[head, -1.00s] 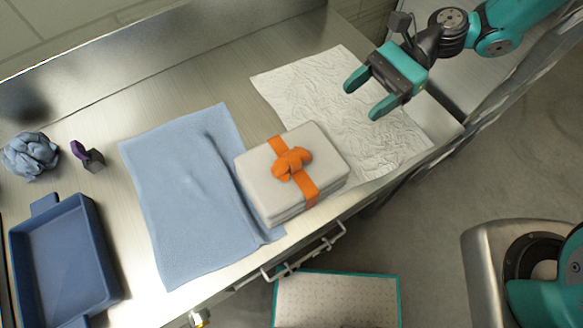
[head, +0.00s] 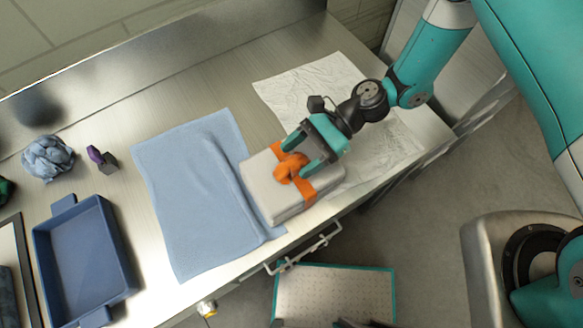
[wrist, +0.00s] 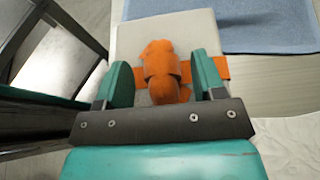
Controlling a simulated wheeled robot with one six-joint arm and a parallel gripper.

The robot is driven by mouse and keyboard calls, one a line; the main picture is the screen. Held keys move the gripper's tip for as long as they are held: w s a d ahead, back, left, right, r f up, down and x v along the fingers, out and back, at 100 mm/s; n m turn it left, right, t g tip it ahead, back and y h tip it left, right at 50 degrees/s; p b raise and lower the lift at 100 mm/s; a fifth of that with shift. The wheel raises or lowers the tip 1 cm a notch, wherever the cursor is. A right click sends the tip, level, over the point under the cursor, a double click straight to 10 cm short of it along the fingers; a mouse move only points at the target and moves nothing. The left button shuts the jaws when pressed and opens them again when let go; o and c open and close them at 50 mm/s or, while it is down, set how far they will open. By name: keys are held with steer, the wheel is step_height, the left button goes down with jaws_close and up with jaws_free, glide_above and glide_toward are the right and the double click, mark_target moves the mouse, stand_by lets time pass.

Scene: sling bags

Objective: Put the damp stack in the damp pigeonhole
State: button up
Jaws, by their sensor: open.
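A pale grey folded stack (head: 262,186) tied with an orange band and knot (head: 291,167) lies on the steel counter, partly on the edge of a blue cloth. My gripper (head: 303,165) is open over the stack, with its two teal fingers on either side of the orange knot. In the wrist view my gripper (wrist: 165,80) has the knot (wrist: 161,70) between its fingers, with a gap on each side. The stack (wrist: 190,30) extends beyond the fingertips. No pigeonhole can be made out, and no label shows on the stack.
The blue cloth (head: 195,190) lies left of the stack, and a crumpled white sheet (head: 290,92) lies behind it. A blue tray (head: 85,260), a balled cloth (head: 47,157) and a purple-and-grey item (head: 100,158) are at left. A teal-edged panel (head: 335,295) is below the counter front.

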mark_target(273, 180)
steer(key=shift+x, duration=1.15)
jaws_close()
steer(key=shift+r, duration=0.1)
